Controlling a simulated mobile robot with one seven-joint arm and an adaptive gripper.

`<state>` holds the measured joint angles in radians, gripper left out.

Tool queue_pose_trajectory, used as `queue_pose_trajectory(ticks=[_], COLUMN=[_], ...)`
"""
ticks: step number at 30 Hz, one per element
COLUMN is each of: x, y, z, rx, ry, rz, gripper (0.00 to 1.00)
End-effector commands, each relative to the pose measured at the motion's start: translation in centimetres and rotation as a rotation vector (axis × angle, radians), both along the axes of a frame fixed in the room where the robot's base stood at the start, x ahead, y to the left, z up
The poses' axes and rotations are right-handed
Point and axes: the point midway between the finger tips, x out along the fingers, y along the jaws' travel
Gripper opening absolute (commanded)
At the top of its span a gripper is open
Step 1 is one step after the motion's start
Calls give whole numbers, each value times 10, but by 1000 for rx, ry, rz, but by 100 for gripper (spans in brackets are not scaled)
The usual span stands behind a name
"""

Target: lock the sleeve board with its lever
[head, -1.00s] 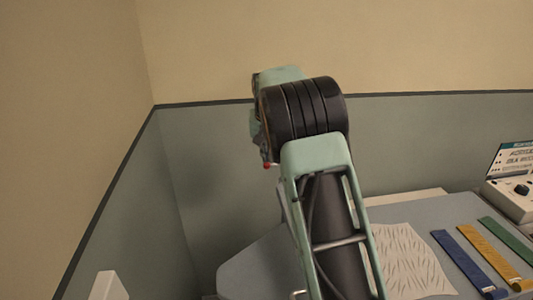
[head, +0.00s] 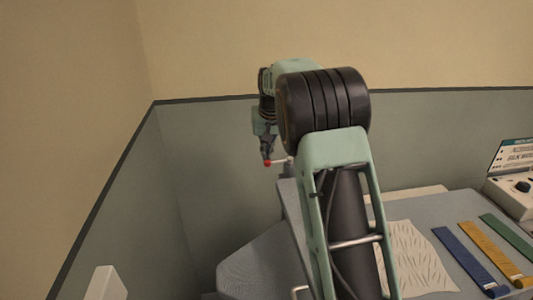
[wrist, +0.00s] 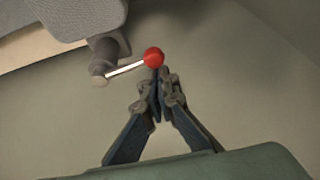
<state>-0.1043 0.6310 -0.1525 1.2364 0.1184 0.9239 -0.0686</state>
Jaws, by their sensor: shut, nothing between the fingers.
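The lever shows in the wrist view as a pale rod (wrist: 124,68) with a red ball (wrist: 154,57) at its end. The rod runs from a grey pivot (wrist: 104,55) beside the grey padded sleeve board (wrist: 85,18). In the head view the red ball (head: 267,163) is at the lever's left end, and my arm hides most of the sleeve board. My gripper (wrist: 158,76) is shut and empty, its fingertips right at the ball; I cannot tell whether they touch it. It also shows in the head view (head: 266,152), pointing down.
A grey ironing board (head: 250,262) spreads below my arm. A patterned cloth (head: 415,260), blue (head: 465,260), yellow (head: 492,252) and green (head: 510,235) strips lie on its right. A control box (head: 512,195) stands at far right. The wall is behind; left of the ball is clear.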

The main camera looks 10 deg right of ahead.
Motion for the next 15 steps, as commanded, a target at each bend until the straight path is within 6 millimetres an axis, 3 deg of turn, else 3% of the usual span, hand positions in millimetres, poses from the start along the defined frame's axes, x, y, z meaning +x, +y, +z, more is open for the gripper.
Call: queue_pose_trajectory(ticks=[15], x=[-34], y=[-8], z=[-1], rx=[2], ry=[0], rz=[446], gripper=[0])
